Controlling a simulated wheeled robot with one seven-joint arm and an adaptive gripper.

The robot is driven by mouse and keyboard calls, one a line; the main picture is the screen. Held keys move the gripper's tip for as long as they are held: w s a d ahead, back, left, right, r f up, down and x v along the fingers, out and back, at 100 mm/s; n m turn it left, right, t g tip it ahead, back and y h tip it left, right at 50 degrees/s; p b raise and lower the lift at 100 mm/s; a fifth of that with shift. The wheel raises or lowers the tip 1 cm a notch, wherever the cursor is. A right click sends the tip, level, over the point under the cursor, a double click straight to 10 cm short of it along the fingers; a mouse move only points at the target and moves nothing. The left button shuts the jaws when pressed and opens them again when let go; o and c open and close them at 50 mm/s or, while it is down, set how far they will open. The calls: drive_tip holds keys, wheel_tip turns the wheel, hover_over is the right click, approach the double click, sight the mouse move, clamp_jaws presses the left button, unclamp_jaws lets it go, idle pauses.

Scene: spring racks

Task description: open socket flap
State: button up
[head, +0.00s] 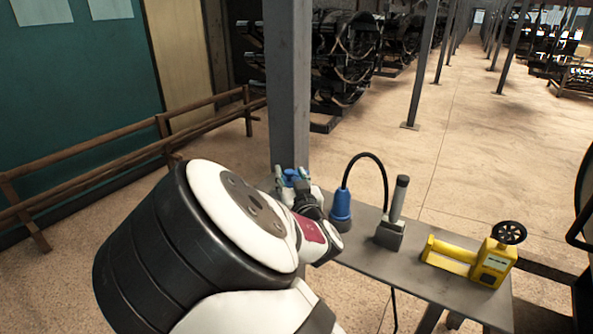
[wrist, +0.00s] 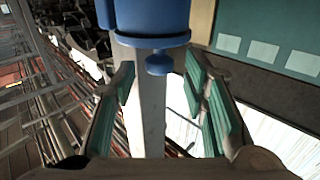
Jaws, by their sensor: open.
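A blue socket housing (wrist: 152,18) shows at the top of the wrist view, in front of the grey post. Below its rim hangs a small round blue knob (wrist: 159,62); whether it belongs to the flap is unclear. My gripper (wrist: 160,78) is open, its green-padded fingers on either side of the knob with a gap on both sides. In the head view my gripper (head: 288,181) is at the post above the table's left end, beside a bit of blue socket (head: 294,174). My arm and gripper hide most of the socket there, and the flap's position cannot be made out.
A grey table (head: 366,248) holds a blue plug (head: 342,207) with a looped black cable, a grey block with an upright handle (head: 394,222), and a yellow device with a black handwheel (head: 490,263). The grey post (head: 289,80) stands behind. A wooden rail (head: 90,178) runs left.

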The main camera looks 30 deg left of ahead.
drive_tip(key=shift+x, duration=1.35)
drive_tip(key=shift+c, duration=0.2)
clamp_jaws()
